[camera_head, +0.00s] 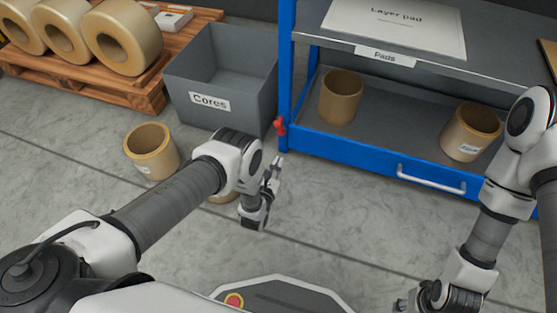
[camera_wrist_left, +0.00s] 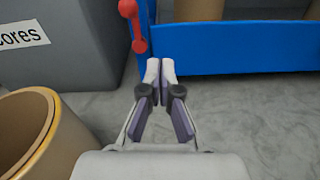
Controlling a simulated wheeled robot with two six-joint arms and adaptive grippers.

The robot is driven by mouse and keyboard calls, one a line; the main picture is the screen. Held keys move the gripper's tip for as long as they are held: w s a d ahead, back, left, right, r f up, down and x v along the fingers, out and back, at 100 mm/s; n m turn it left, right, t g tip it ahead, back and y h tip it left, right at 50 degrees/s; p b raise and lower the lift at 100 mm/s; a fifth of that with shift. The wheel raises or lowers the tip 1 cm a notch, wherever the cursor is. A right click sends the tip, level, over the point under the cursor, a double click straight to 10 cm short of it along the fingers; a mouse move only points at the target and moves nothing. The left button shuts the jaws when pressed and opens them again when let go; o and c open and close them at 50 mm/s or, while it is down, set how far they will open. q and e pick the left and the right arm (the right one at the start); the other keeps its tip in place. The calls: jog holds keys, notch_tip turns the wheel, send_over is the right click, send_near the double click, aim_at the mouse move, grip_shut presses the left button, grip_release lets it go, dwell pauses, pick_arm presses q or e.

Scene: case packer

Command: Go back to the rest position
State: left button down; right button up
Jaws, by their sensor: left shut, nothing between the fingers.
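My left gripper (camera_head: 276,165) hangs over the open floor in front of the grey Cores bin and the blue-framed rack. In the left wrist view its fingertips (camera_wrist_left: 160,68) meet, with nothing between them. The fingers point toward the rack's front corner, and no contact with it shows. My right arm comes in at the right. Its gripper (camera_head: 403,304) is low at the bottom edge, partly cut off, and its finger state is unclear.
A grey bin (camera_head: 260,100) labelled Cores stands behind the left gripper. The blue rack (camera_head: 350,153) has a red part (camera_head: 280,126) at its corner and cores on its lower shelf. A cardboard core (camera_head: 151,151) stands on the floor; another is mostly hidden behind my left arm.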

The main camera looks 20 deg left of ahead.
pick_arm(q)
jog(key=w+a+r+m+g+y, duration=0.1)
jog(key=w+a+r, duration=0.15)
jog(key=r, duration=0.25)
jog(key=w+a+r+m, duration=0.1)
jog(key=a+r, duration=0.2)
jog(key=r, duration=0.2)
jog(key=s+a+f+m+g, duration=0.15)
jog(key=s+m+g, duration=0.65)
jog(key=s+m, duration=0.95)
jog(key=s+f+m+g, duration=0.2)
jog(key=s+m+g, duration=0.6)
jog(key=s+m, duration=0.95)
notch_tip(320, 180, up, 36)
jog(key=s+n+p, duration=0.3)
jog(key=p, duration=3.3)
jog(key=shift+a+r, duration=0.2)
